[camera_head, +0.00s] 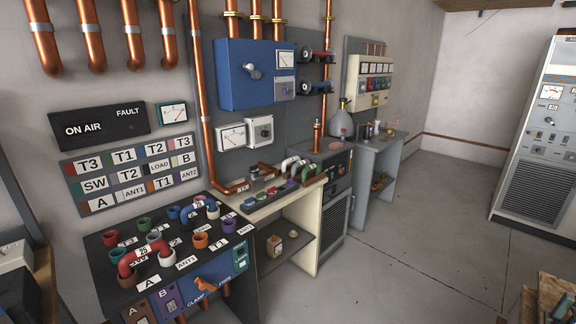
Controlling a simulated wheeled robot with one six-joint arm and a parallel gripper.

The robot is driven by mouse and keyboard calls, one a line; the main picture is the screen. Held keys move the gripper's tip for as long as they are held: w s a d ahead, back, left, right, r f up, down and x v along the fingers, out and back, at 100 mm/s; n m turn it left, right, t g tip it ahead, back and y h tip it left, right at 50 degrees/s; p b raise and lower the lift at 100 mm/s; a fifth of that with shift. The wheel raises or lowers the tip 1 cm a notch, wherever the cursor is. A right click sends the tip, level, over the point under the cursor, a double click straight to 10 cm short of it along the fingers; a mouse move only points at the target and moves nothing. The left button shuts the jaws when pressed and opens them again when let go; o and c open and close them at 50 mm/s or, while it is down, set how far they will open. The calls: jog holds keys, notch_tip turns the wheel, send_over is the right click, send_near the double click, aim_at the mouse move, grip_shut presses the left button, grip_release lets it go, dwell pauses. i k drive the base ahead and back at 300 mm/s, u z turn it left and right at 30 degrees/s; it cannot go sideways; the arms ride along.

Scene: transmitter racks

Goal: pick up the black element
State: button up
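My gripper is not in view. I cannot tell for sure which thing is the black element. Several small coloured pieces (263,195) lie in a row on the cream bench (308,228), and they are too small to make out well. A small dark upright piece (376,127) stands on the grey far table (366,143), among other small items. Nothing is seen touching any of these pieces.
A black patch panel (108,268) with coloured sockets and curved connectors stands at front left. A blue box (245,75) and copper pipes (167,35) are on the wall. A grey rack (540,130) stands at right. The middle floor (420,240) is clear.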

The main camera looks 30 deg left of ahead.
aim_at(254, 169)
jog(key=u, duration=0.4)
jog(key=i, duration=1.8)
jog(key=u, duration=1.6)
jog(key=i, duration=1.05)
jog(key=u, duration=1.35)
jog(key=i, duration=0.3)
jog(key=u, duration=0.2)
